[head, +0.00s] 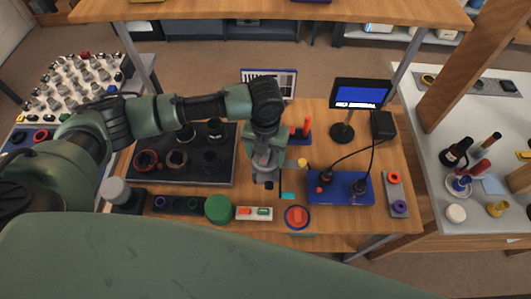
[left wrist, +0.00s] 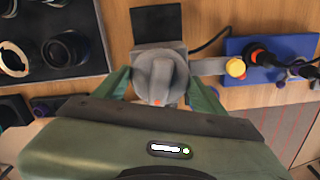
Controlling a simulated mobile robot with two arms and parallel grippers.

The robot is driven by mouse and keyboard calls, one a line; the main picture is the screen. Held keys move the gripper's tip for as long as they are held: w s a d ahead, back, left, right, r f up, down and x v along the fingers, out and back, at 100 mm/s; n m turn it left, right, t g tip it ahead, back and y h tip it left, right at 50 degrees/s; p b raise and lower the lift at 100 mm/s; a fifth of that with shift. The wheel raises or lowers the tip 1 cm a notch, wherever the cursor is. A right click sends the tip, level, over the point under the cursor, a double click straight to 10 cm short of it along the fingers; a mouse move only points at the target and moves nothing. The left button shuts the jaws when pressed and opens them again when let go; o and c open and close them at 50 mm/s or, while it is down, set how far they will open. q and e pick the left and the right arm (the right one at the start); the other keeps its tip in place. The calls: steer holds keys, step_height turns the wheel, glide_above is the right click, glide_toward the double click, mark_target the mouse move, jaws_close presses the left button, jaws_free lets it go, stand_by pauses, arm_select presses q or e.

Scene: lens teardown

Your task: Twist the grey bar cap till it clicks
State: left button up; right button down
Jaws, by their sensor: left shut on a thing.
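The grey bar cap (left wrist: 158,75) is round with a raised bar across its top and a small orange mark at its near edge. It shows in the middle of the left wrist view. My left gripper (left wrist: 161,88) has its two green fingers on either side of the cap and is shut on it. In the head view my left gripper (head: 265,160) points down at the middle of the table and hides most of the cap. A grey block under the cap shows partly. My right gripper is not in view.
A black tray (head: 188,181) with dark rings and lens parts lies left of the gripper. A blue board (head: 345,193) with cables lies right, before a small screen (head: 358,95). A green round piece (head: 218,208) and a red-and-blue round piece (head: 297,217) stand at the front.

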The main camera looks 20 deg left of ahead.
arm_select(q)
steer(key=shift+m, duration=1.3)
steer(key=shift+m, duration=1.3)
steer(key=shift+m, duration=0.6)
steer(key=shift+c, duration=1.4)
steer(key=o, duration=1.7)
